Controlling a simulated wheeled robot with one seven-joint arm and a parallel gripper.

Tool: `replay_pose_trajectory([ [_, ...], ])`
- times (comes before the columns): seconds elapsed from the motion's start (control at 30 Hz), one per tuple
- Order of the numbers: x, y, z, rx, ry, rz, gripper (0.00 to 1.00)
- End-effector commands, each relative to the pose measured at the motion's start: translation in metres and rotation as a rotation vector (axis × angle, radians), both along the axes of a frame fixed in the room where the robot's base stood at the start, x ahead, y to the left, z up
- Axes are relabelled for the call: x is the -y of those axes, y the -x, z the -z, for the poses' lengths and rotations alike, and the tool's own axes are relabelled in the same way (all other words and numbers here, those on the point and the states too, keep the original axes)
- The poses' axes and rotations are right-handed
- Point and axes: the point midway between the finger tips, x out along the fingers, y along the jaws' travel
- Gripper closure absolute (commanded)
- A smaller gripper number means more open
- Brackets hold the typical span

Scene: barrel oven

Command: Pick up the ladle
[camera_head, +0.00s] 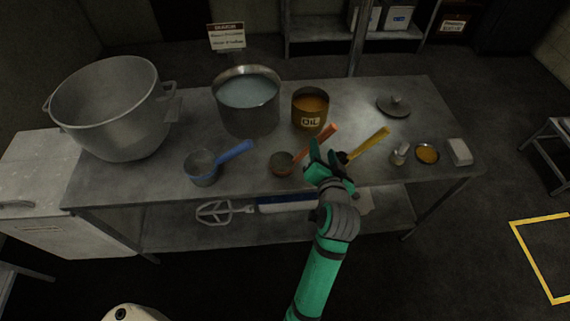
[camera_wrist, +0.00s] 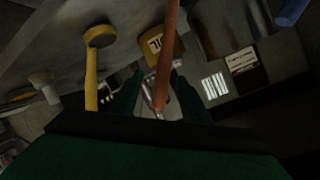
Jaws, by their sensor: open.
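Three ladle-like tools lie on the metal table. One has a blue handle (camera_head: 235,152) and a large grey bowl at the left. One has an orange handle (camera_head: 322,140) and a small dark bowl (camera_head: 282,163) near the middle. One has a yellow handle (camera_head: 370,143) to its right. My gripper (camera_head: 325,156) is open and empty, just by the orange handle's upper part. In the wrist view the orange handle (camera_wrist: 168,60) runs between my open fingers (camera_wrist: 157,92); whether it touches them I cannot tell. The yellow tool (camera_wrist: 93,70) is left of them.
A large pot (camera_head: 112,105), a pot of liquid (camera_head: 248,112) and an oil tin (camera_head: 310,112) stand behind. A lid (camera_head: 394,107), small dish (camera_head: 427,153) and white block (camera_head: 460,151) are at the right. The table's front edge runs below my gripper.

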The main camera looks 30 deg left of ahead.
Motion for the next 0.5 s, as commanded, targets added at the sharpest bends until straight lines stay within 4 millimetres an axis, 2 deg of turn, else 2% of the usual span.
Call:
replay_pose_trajectory([
  [0.2,-0.018,-0.027,0.010,0.000,-0.001,-0.005,0.57],
  [0.5,-0.032,-0.044,0.016,0.000,0.000,-0.008,0.57],
])
